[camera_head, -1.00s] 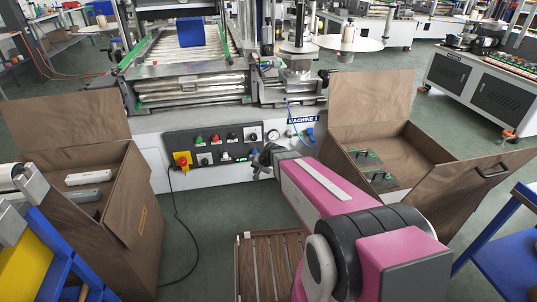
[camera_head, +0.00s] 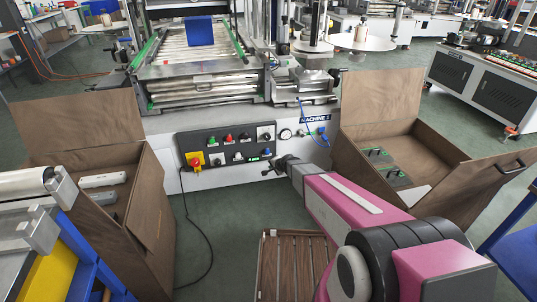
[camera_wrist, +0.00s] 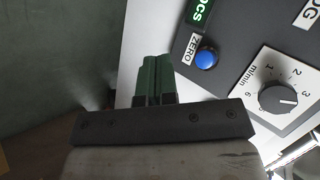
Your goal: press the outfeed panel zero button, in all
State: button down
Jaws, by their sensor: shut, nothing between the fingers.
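The dark control panel (camera_head: 205,145) is on the front of the white machine in the head view. The blue zero button (camera_head: 266,153) is at its lower right. In the wrist view the round blue button (camera_wrist: 206,58) sits beside a white ZERO label (camera_wrist: 193,46). My gripper (camera_head: 272,169) is just below the panel's lower right edge in the head view. In the wrist view my gripper's green fingers (camera_wrist: 154,62) are shut together and empty, left of the button and apart from it in the picture. How deep the gap is, I cannot tell.
A m/min dial (camera_wrist: 277,98) is right of the zero button. A red knob on a yellow plate (camera_head: 195,160) is at the panel's left. Open brown boxes stand left (camera_head: 145,215) and right (camera_head: 400,150). A slatted wooden pallet (camera_head: 290,240) lies on the floor.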

jog(key=w+a, duration=0.2)
jog(key=w, duration=0.6)
jog(key=shift+w+a, duration=0.2)
jog(key=shift+a, duration=0.1)
dwell(1.9)
jog(key=shift+w+a, duration=0.1)
jog(key=shift+w, duration=0.3)
jog(key=shift+w+a, duration=0.15)
jog(key=shift+w, duration=0.35)
dwell(0.8)
jog(key=shift+s, duration=0.1)
jog(key=shift+s+d, duration=0.25)
jog(key=shift+s, duration=0.55)
jog(key=s, duration=0.2)
jog(key=s+d, duration=0.1)
jog(key=s, duration=0.2)
jog(key=shift+d, duration=0.2)
